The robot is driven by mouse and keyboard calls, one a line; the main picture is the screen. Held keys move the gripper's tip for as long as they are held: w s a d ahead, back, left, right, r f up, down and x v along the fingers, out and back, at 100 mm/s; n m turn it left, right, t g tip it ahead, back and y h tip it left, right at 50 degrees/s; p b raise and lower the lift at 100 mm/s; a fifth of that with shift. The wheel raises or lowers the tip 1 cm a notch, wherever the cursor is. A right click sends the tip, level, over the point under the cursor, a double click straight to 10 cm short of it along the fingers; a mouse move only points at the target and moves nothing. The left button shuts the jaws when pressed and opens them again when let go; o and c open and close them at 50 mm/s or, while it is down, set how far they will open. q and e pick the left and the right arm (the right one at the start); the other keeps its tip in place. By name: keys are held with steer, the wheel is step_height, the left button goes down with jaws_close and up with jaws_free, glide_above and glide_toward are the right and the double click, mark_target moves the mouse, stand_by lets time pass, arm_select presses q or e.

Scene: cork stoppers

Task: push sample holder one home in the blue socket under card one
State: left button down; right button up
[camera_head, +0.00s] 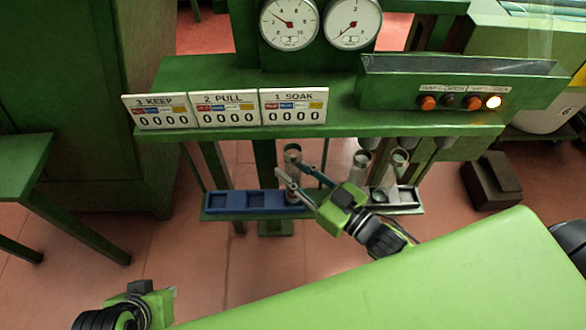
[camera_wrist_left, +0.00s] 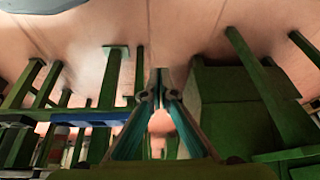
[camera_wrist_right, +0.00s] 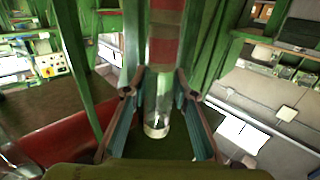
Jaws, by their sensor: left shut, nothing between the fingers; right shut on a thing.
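Sample holder one (camera_head: 293,157), a clear tube with a grey top, stands upright over the right end of the blue rack (camera_head: 228,207), below card one, "1 SOAK" (camera_head: 293,105). My right gripper (camera_head: 288,184) is shut on it. In the right wrist view the tube (camera_wrist_right: 158,118) is between the fingers and shows a red band. Its lower end is at the right-hand blue socket; I cannot tell how deep it sits. The left and middle sockets look empty. My left gripper (camera_wrist_left: 157,94) is shut and empty, away from the rack at the lower left of the head view.
Two more holders (camera_head: 361,165) (camera_head: 398,162) stand at a pale rack (camera_head: 405,198) to the right. Cards "2 PULL" (camera_head: 223,107) and "3 KEEP" (camera_head: 160,110) hang on the green shelf edge above. A dark box (camera_head: 490,182) lies on the floor at right.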

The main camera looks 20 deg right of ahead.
arm_select(q)
steer(key=shift+s, duration=0.1)
steer(key=shift+s+a, duration=0.1)
steer(key=shift+s, duration=0.2)
steer(key=shift+s+a+f+g, duration=0.1)
steer(key=shift+s+a+g, duration=0.05)
steer(key=shift+s+g, duration=0.3)
steer(key=shift+s, duration=0.3)
steer(key=shift+w+f, duration=0.1)
steer(key=shift+w, duration=0.35)
arm_select(e)
steer(key=shift+f, duration=0.6)
stand_by(0.5)
arm_select(q)
steer(key=shift+w+d+r+t+b, duration=0.1)
steer(key=shift+w+d+r+t, duration=0.1)
steer(key=shift+w+t, duration=0.35)
steer(key=shift+w+d+r+t+b, duration=0.1)
steer(key=shift+w+d+r+t, duration=0.15)
steer(key=shift+w, duration=0.6)
steer(key=shift+w+d+r+t+b, duration=0.1)
steer(key=shift+w+d+r+t, duration=0.2)
steer(key=shift+w, duration=0.4)
arm_select(e)
steer(key=shift+f, duration=0.7)
stand_by(0.7)
arm_select(q)
steer(key=shift+f, duration=0.1)
arm_select(e)
steer(key=o, duration=1.2)
